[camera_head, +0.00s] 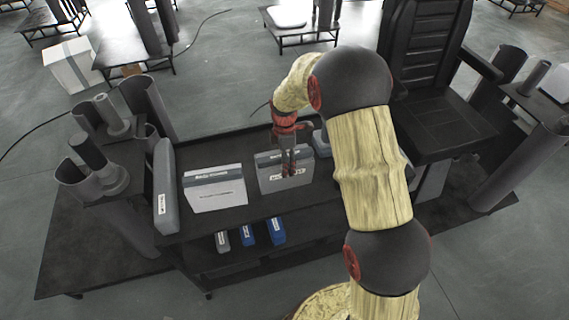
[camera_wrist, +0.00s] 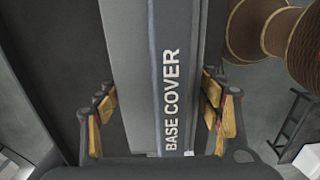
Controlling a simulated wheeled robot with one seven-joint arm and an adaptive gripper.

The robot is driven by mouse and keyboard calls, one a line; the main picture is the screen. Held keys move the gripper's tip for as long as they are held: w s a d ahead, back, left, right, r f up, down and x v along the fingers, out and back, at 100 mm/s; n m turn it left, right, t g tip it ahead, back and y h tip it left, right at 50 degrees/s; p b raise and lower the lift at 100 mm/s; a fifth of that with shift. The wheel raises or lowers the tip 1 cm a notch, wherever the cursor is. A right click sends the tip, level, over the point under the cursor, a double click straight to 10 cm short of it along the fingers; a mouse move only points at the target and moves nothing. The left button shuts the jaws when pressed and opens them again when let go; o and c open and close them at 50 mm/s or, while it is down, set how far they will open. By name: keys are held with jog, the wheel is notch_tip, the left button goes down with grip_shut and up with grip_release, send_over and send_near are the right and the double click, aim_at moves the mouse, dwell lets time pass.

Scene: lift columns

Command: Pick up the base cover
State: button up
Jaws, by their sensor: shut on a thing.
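The base cover (camera_wrist: 174,60) is a grey box-like piece with white "BASE COVER" lettering along its narrow face in the wrist view. In the head view it appears to be the grey and white box (camera_head: 270,181) at the middle of the dark table, upright. My gripper (camera_head: 289,172) is over its upper edge.
A similar labelled box (camera_head: 214,190) stands left of it, then a tall grey piece (camera_head: 165,195). Small grey and blue boxes (camera_head: 247,234) sit on the lower shelf. Grey cylinders (camera_head: 90,150) stand in holders at left. A black seat (camera_head: 440,125) is at right, behind my arm.

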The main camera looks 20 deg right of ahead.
jog(key=s+r+p, duration=0.3)
jog(key=s+r, duration=1.1)
jog(key=shift+p, duration=0.3)
